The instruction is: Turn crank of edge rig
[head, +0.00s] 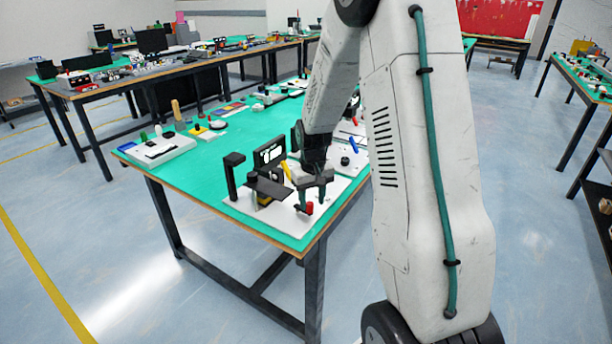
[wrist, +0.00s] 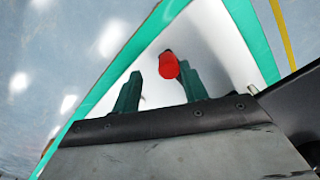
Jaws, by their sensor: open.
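The edge rig, on a white base plate (head: 290,222), stands at the near corner of the green table. It has a black post and a flat dark plate (head: 268,188). The crank's red knob (head: 309,208) is at the rig's front right. My gripper (head: 311,199) is open over the rig, its fingers beside the knob. In the wrist view, the red knob (wrist: 168,65) shows close to the right fingertip, toward the gap of the open gripper (wrist: 157,76). I cannot tell whether they touch. The crank arm is mostly hidden.
A yellow part (head: 287,171) and a black panel (head: 269,154) stand close behind my gripper. A white board with small knobs (head: 158,150) lies at the table's left end. Bare green table (head: 200,166) lies between. The table's front edge is close to the rig.

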